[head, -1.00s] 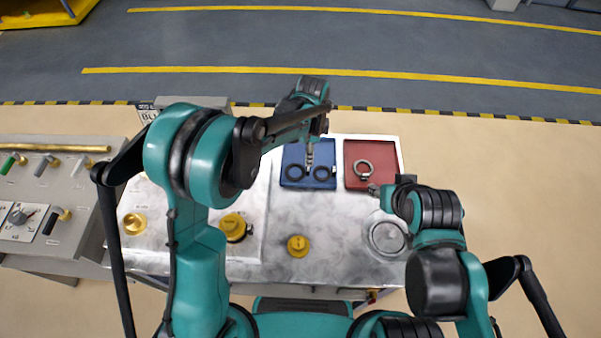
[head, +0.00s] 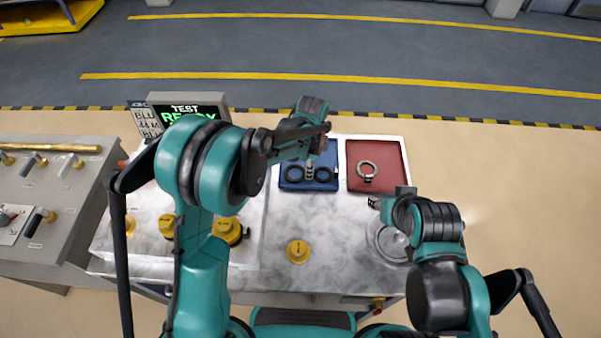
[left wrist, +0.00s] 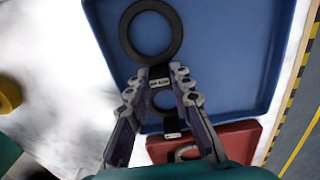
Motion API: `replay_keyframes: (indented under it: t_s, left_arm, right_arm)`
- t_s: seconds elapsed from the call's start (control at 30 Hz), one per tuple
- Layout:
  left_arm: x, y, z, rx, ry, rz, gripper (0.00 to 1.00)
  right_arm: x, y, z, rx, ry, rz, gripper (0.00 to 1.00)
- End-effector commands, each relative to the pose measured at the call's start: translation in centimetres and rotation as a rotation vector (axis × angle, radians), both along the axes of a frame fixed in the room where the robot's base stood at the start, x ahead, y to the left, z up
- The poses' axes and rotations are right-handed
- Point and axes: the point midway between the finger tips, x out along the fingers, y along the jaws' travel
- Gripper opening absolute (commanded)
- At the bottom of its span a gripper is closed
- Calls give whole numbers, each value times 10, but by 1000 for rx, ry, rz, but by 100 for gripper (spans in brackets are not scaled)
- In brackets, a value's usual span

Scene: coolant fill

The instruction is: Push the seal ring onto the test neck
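Two black seal rings lie in the blue tray (head: 307,187). The larger ring (left wrist: 151,32) is on the left in the head view (head: 293,174). The smaller ring (left wrist: 163,99) is on the right (head: 325,175). My left gripper (left wrist: 161,72) is above the tray with its fingers apart, the smaller ring showing between them. I cannot tell whether they touch it. Black labels sit near the rings. My right gripper (head: 374,202) is in front of the red tray, too small to read. Yellow capped fittings (head: 228,231) stand on the metal bench; I cannot tell which is the test neck.
The red tray (head: 394,152) holds a metal ring (head: 367,170). A lone yellow part (head: 298,251) stands mid-bench. A round metal plate (head: 390,240) is under my right arm. A screen (head: 190,106) reads TEST and, partly hidden, READY. A valve panel (head: 40,195) is at the left.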

Motion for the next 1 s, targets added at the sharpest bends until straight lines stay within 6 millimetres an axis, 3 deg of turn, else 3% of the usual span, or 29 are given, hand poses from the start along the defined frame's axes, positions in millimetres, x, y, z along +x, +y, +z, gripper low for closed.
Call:
replay_keyframes:
  t_s: [0.57, 1.0]
  left_arm:
    - [0, 0, 1, 0, 0, 0, 0]
    - [0, 0, 31, 0, 0, 0, 0]
  right_arm:
    - [0, 0, 1, 0, 0, 0, 40]
    - [0, 0, 20, 0, 0, 0, 40]
